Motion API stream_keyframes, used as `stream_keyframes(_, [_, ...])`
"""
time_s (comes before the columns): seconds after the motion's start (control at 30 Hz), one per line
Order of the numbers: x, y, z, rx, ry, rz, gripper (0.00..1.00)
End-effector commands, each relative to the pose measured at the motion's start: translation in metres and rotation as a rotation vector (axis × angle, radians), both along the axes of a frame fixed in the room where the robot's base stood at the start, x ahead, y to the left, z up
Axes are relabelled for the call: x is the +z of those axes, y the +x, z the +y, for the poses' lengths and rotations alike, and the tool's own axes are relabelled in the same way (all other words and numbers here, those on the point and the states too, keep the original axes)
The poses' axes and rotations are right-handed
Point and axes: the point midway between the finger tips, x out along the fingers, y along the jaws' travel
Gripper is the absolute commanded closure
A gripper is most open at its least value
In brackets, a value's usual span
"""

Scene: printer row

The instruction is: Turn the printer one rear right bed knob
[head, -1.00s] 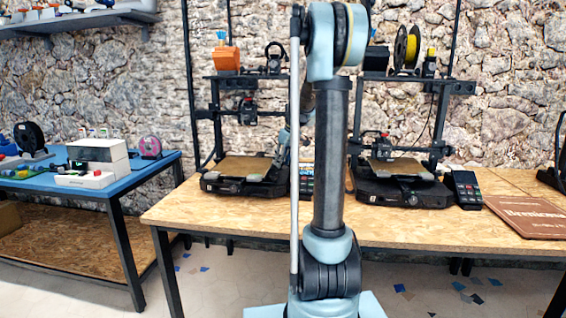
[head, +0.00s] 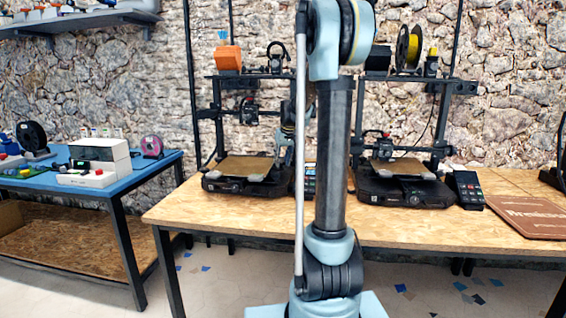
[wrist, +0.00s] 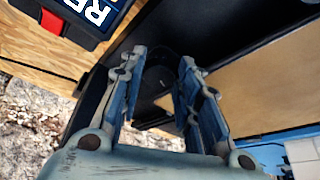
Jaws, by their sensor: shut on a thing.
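The left printer (head: 212,184) stands on the wooden table, with its tan bed plate (head: 245,167) facing up. My gripper (head: 283,160) is low at the right rear side of that bed, partly hidden by my own arm in the head view. In the wrist view, the two blue fingers of my gripper (wrist: 160,68) stand either side of a dark rounded part, the rear right bed knob (wrist: 157,82), and are shut on it. The tan bed plate (wrist: 265,85) lies to the right of the fingers. The knob is too small and hidden to make out in the head view.
A second printer (head: 400,192) stands to the right, with a dark control unit (head: 467,188) beside it. A brown board (head: 528,216) lies at the table's right. In the wrist view, a dark box with white lettering (wrist: 75,18) is close to the left finger.

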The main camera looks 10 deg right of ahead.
Motion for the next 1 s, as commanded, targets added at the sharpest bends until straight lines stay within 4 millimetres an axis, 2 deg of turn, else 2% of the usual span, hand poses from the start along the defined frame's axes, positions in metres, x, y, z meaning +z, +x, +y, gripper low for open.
stream_keyframes(0.17, [0.0,0.001,0.001,0.002,0.002,-0.001,0.93])
stream_keyframes(0.2, [0.0,0.001,0.001,0.002,0.002,-0.001,0.67])
stream_keyframes(0.3, [0.0,0.0,0.001,0.002,0.002,-0.001,0.49])
stream_keyframes(0.73, [0.002,-0.001,0.0,0.001,0.001,0.0,0.49])
stream_keyframes(1.0, [0.029,-0.012,-0.003,0.0,0.001,0.0,0.49])
